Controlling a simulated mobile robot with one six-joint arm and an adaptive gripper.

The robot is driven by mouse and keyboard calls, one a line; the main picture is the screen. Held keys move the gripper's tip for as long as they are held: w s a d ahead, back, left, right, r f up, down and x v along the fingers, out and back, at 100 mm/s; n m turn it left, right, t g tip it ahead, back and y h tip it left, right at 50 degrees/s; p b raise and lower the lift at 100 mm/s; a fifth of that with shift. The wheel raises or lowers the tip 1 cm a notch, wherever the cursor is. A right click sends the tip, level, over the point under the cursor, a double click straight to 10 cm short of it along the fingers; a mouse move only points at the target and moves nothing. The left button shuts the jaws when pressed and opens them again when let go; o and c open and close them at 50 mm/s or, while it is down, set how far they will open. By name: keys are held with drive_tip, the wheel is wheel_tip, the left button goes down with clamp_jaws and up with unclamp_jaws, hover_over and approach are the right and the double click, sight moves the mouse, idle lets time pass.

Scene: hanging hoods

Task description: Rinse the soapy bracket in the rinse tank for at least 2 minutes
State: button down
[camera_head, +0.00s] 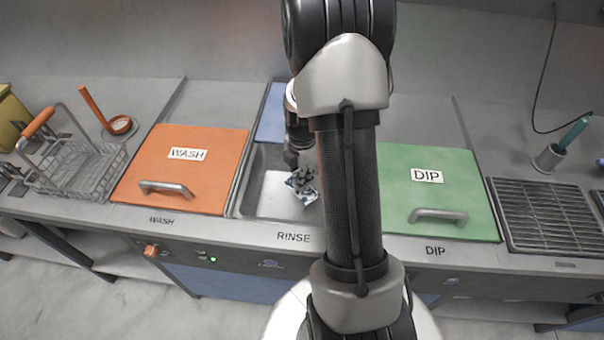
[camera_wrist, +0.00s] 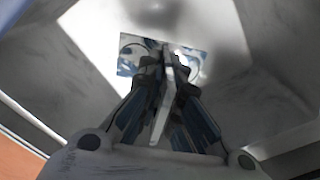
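My gripper (camera_head: 299,168) reaches down into the open rinse tank (camera_head: 272,192), and its fingers also show in the wrist view (camera_wrist: 166,75). The bracket (camera_head: 308,194) is a small grey metal piece with blue and whitish patches. In the wrist view the fingers are closed on both sides of a pale upright strip of the bracket (camera_wrist: 162,118), with its flat patchy plate (camera_wrist: 128,66) beyond the fingertips. The bracket is inside the tank opening; its height above the floor and the water level are unclear. My arm hides the tank's right side.
The orange WASH lid (camera_head: 200,180) is shut at left, and the green DIP lid (camera_head: 445,190) is shut at right. The blue lid (camera_head: 271,115) stands behind the rinse tank. A wire basket (camera_head: 85,172) is far left; a drain grate (camera_head: 545,218) is far right.

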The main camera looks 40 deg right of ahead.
drive_tip(key=shift+f, duration=4.8)
drive_tip(key=shift+r, duration=0.1)
wheel_tip(320, 180, up, 18)
drive_tip(key=p, duration=1.3)
drive_tip(key=shift+r, duration=0.15)
